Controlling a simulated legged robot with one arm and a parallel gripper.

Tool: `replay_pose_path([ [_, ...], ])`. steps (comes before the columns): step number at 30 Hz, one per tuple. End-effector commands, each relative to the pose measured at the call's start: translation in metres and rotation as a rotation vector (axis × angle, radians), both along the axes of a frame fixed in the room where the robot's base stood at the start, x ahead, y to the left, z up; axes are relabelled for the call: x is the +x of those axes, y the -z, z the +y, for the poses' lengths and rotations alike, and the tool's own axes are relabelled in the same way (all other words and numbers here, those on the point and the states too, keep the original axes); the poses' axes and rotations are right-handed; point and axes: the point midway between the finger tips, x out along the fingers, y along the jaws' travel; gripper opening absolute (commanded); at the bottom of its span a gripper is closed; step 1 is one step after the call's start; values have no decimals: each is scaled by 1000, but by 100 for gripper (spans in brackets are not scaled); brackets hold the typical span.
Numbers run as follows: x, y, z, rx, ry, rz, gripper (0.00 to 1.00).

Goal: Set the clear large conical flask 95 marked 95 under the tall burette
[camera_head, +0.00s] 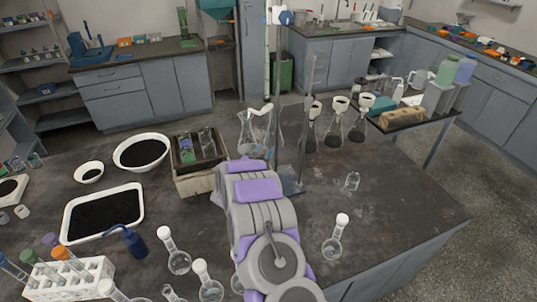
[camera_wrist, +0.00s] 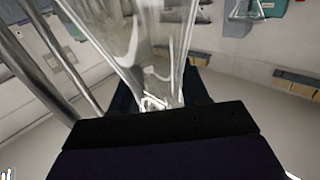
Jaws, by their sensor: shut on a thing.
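My gripper (camera_wrist: 158,100) is shut on the clear conical flask (camera_wrist: 148,40), which fills the top middle of the wrist view. In the head view clear flask glass (camera_head: 248,135) shows just beyond my arm, beside the metal stand. No number 95 can be read on it. My arm hides the gripper itself in the head view. The tall burette (camera_head: 268,75) appears as a long pale upright tube with a blue and white part near its top. Whether the flask is directly under its tip cannot be told.
Several flasks with white tops, one of them here (camera_head: 337,125), stand right of the stand (camera_head: 303,130). A wooden box of bottles (camera_head: 195,180) is to the left. The bench front right is mostly clear.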

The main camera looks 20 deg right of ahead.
Motion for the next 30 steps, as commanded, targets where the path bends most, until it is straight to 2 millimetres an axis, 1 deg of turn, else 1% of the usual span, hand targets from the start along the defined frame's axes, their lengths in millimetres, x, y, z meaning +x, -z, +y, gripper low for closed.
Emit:
replay_pose_path([
  [1,8,-2,-9,-3,3,-8,0],
  [3,14,-2,-16,-2,3,-6,0],
  [13,29,-3,-31,-1,2,-7,0],
  [18,28,26,-29,-3,0,0,0],
  [20,28,32,-29,-3,0,-1,0],
  [30,28,34,-29,-1,0,-4,0],
])
